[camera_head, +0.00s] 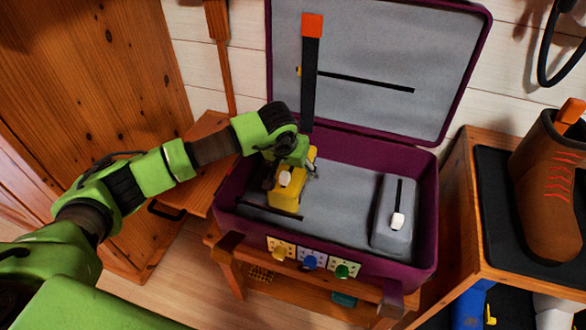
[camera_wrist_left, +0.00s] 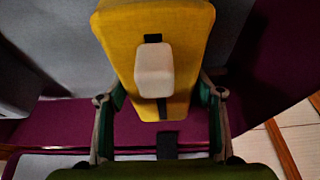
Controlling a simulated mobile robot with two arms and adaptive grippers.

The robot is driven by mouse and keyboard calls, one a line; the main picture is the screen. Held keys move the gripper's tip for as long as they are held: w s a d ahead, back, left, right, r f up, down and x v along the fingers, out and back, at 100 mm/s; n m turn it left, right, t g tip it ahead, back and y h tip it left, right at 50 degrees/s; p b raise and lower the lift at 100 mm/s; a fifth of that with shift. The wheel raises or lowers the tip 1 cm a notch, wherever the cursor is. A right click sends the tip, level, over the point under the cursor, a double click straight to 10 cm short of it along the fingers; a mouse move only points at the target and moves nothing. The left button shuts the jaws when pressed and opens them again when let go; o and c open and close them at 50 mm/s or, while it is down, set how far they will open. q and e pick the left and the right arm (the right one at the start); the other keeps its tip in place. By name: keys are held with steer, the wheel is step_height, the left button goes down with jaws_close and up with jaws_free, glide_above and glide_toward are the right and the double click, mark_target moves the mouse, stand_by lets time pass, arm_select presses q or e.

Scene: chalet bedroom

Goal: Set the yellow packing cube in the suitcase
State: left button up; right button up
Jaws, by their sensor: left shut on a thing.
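The yellow packing cube (camera_head: 285,201) has a pale block on its face and is in the left part of the open purple suitcase (camera_head: 345,266). My left gripper (camera_head: 293,164) is shut on the cube, with its arm reaching in from the left. In the left wrist view the cube (camera_wrist_left: 185,30) shows between the two fingers of the left gripper (camera_wrist_left: 160,95), its pale block and a black strip facing the camera. I cannot tell whether the cube touches the suitcase floor. My right gripper is not in view.
A grey packing cube (camera_head: 393,233) with a pale block lies in the right part of the suitcase. The middle of its grey floor is clear. The lid (camera_head: 375,55) stands open behind. A brown boot (camera_head: 550,190) stands on a wooden table (camera_head: 473,215) at the right.

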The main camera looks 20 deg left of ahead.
arm_select(q)
steer(key=o, duration=1.2)
steer(key=shift+o, duration=0.2)
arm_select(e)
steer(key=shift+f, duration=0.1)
arm_select(q)
steer(key=shift+r+p, duration=0.45)
steer(key=shift+r, duration=0.05)
steer(key=p+v, duration=0.1)
steer(key=v, duration=1)
steer(key=shift+s+r+p, duration=0.15)
steer(key=shift+r+p, duration=0.05)
steer(key=shift+p, duration=0.1)
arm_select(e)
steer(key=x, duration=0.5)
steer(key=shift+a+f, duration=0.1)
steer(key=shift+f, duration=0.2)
